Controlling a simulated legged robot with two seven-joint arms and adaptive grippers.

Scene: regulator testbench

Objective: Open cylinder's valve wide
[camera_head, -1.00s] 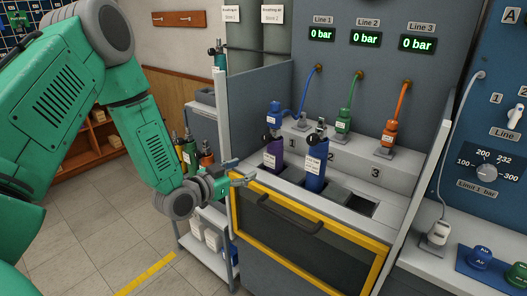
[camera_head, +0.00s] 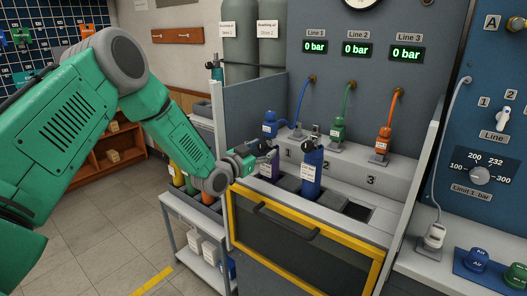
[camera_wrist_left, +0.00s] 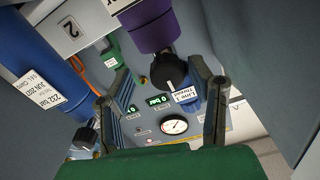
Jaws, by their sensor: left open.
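A purple cylinder (camera_head: 269,167) stands in the bench's first slot, partly behind my gripper. It also shows in the left wrist view (camera_wrist_left: 150,30), with a black valve knob (camera_wrist_left: 168,72) at its end. A blue line 1 connector (camera_head: 270,125) is at its top. My left gripper (camera_head: 264,148) is at the top of this cylinder. In the wrist view its fingers (camera_wrist_left: 160,70) are spread, with the black knob between them; contact cannot be told. A blue cylinder (camera_head: 312,172) stands in the second slot. My right gripper is out of view.
Lines 1, 2 and 3 read 0 bar on their displays (camera_head: 355,48). Green (camera_head: 338,131) and orange (camera_head: 383,140) connectors stand behind the second and third slots. A yellow-framed door (camera_head: 300,238) is in front. A cart (camera_head: 195,232) stands at left.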

